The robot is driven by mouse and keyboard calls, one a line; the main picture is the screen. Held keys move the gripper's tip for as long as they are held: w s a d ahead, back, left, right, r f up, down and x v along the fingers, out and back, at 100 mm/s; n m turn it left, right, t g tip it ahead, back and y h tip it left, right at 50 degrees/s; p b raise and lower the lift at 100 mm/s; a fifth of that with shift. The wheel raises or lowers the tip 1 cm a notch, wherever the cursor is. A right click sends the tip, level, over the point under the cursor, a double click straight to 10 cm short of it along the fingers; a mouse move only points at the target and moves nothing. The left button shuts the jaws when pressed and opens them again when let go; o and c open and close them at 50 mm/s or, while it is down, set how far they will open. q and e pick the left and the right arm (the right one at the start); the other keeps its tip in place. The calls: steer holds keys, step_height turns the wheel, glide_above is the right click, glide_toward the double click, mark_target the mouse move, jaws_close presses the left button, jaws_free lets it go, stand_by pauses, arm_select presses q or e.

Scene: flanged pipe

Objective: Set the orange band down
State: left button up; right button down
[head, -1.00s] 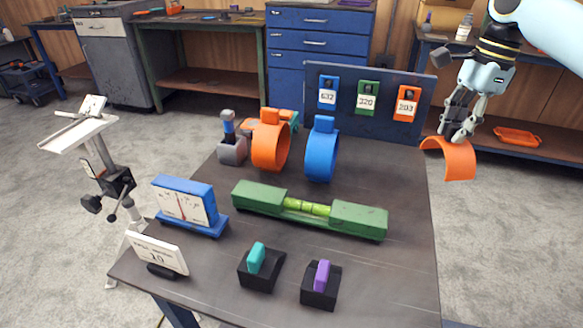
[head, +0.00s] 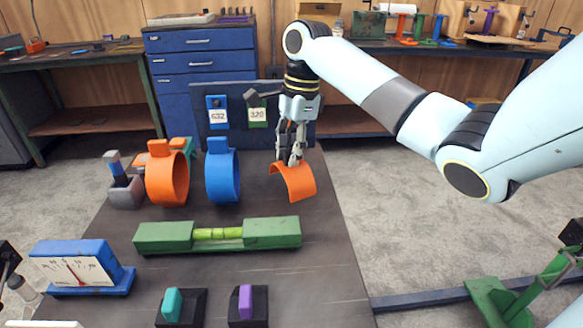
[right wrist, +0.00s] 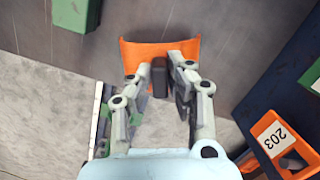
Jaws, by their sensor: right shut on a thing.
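The orange band (head: 297,184) is a curved, open shell. My right gripper (head: 290,160) is shut on its upper part, with the fingers pointing down. The band appears over the back right of the dark table (head: 320,275), near its right edge. I cannot tell whether its lower edges touch the tabletop. In the right wrist view the band (right wrist: 158,50) spans beyond the fingertips (right wrist: 160,72), and its curved face shows. My left gripper is not in view.
A blue band (head: 222,175) and another orange band (head: 167,180) stand to the left. A green level (head: 218,235) lies in front. A dark panel with tags (head: 258,112) stands behind; the orange 203 tag (right wrist: 283,140) shows in the right wrist view. Table is bare at front right.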

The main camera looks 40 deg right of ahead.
step_height(320, 180, down, 4)
steer(key=shift+r, duration=0.1)
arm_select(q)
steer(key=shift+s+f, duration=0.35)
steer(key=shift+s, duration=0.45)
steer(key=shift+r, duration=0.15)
arm_select(e)
steer(key=c, duration=1.3)
jaws_free()
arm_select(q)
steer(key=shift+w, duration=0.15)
arm_select(e)
steer(key=shift+o, duration=0.2)
arm_select(q)
steer(key=shift+b, duration=0.3)
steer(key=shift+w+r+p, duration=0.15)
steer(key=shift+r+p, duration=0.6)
steer(key=shift+p, duration=0.15)
arm_select(e)
step_height(320, 180, up, 12)
steer(key=d, duration=0.1)
steer(key=shift+s+d, duration=0.3)
steer(key=shift+d, duration=0.05)
